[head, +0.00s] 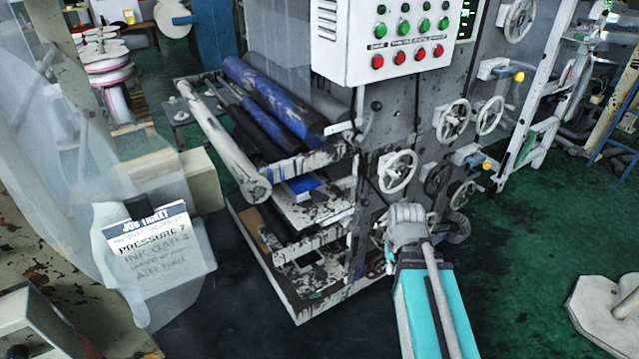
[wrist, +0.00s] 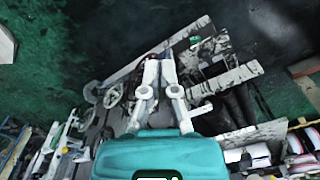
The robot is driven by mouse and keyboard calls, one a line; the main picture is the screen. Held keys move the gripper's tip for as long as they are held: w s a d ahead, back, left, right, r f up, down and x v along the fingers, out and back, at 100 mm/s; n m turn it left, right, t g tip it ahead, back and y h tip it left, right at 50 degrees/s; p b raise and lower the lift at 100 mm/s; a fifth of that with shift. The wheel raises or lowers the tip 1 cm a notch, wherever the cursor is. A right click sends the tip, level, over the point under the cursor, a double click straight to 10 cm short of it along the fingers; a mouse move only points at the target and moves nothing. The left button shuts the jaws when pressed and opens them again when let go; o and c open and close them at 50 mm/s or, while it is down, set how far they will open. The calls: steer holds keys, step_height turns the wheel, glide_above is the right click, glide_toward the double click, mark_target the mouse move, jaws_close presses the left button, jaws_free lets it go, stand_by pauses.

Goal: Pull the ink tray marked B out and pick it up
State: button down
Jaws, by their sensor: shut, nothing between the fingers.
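The printing press (head: 420,130) holds ink-stained trays low on its left side. An upper tray (head: 318,205) shows a patch of blue ink under the rollers. A lower tray (head: 312,280) sits near the floor. No letter B is readable on either, so I cannot tell which is tray B. My gripper (head: 408,222) is in front of the press, right of the trays and below a handwheel. In the wrist view my gripper (wrist: 160,62) has its fingers together and empty, with the stained tray area ahead and to the right.
A control box (head: 385,45) with green and red buttons hangs above the trays. Handwheels (head: 397,171) stick out from the press. A job ticket (head: 155,250) and clear film hang at left. Green floor (head: 530,260) is open at right; a pale base plate (head: 610,310) lies there.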

steer(key=w+a+r+n+t+y+p, duration=0.25)
steer(key=w+a, duration=0.35)
steer(key=w, duration=0.7)
steer(key=n+t+y+p, duration=0.2)
steer(key=n+t, duration=0.2)
glide_toward(320, 183)
steer(key=s+r, duration=0.3)
steer(key=s, duration=0.1)
steer(key=shift+w+a+r+g, duration=0.15)
steer(key=shift+r+g, duration=0.05)
steer(key=shift+g, duration=0.05)
steer(key=shift+w+f, duration=0.1)
steer(key=shift+f, duration=0.05)
steer(key=shift+b+x, duration=1.25)
steer(key=shift+x, duration=0.3)
steer(key=shift+b+x, duration=2.55)
steer(key=shift+x, duration=0.75)
